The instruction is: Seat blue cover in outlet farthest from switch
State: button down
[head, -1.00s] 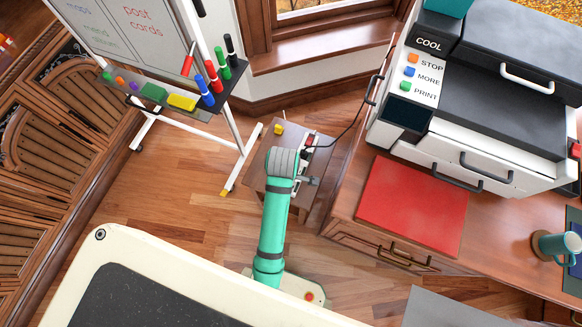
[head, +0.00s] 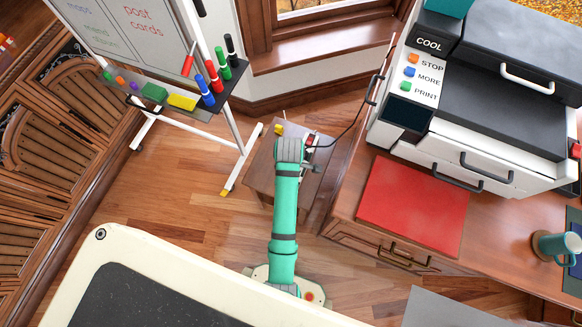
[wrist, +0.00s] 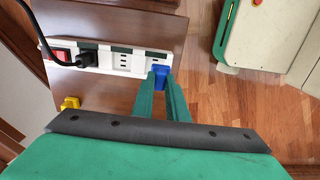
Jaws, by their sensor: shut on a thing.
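A white power strip (wrist: 108,60) lies on a small wooden table. Its red switch (wrist: 61,55) is at the left end, and a black plug (wrist: 86,59) sits beside it. My gripper (wrist: 161,77) is shut on the blue cover (wrist: 160,71), at the strip's right end, the end away from the switch. The cover overlaps the near edge of the last outlet there; I cannot tell if it touches or is above it. A middle outlet (wrist: 123,60) is uncovered. In the head view my arm hides the gripper, the blue cover and much of the strip.
A yellow cover (wrist: 70,103) lies loose on the small table (head: 262,165), left of my gripper. A black cord (head: 350,125) runs from the plug towards the desk (head: 335,205) on the right. The whiteboard stand's leg (head: 243,158) is close on the left.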

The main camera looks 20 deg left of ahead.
jog(key=shift+w+f, duration=0.55)
jog(key=shift+f, duration=1.7)
jog(key=c, duration=1.7)
grip_release()
jog(key=shift+c, duration=0.2)
